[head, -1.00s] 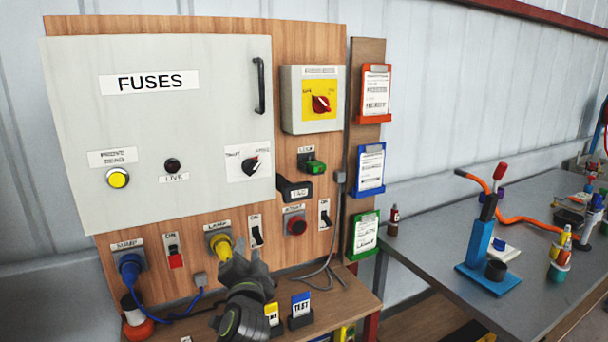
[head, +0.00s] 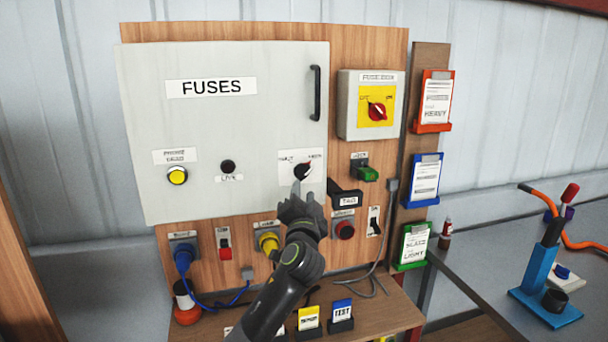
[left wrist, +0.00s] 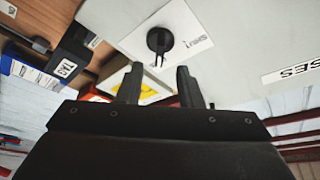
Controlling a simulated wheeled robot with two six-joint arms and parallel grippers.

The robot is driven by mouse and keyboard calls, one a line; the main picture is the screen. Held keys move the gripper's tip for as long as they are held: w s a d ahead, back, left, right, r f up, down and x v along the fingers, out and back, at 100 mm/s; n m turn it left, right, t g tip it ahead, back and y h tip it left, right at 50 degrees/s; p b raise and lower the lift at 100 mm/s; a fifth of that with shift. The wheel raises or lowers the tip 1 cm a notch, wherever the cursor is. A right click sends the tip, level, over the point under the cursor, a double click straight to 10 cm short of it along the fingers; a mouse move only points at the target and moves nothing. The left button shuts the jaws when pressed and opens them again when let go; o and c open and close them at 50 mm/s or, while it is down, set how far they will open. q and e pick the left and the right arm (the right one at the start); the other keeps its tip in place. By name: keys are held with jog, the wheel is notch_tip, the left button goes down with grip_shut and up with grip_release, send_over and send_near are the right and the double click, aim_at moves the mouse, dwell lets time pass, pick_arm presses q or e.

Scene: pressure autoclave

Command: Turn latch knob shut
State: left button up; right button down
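The latch knob (head: 302,171) is a small black round knob with a pointer, on a white label at the lower right of the grey FUSES door (head: 240,130). My left gripper (head: 304,190) is just below and in front of the knob in the head view. In the left wrist view the knob (left wrist: 160,41) stands beyond the fingertips, roughly centred between them. The two fingers of the left gripper (left wrist: 158,74) are apart with nothing between them. The knob appears untouched. The door looks closed. My right gripper is not in view.
A black TAG holder (head: 345,196) juts out to the right of my left gripper. The yellow LAMP plug (head: 269,243) and a red button (head: 345,229) are close below. A shelf (head: 385,310) with tag holders lies under the board.

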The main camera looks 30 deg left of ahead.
aim_at(304, 177)
pick_arm(q)
jog(key=shift+p+x, duration=0.75)
jog(key=shift+x, duration=2.35)
grip_shut()
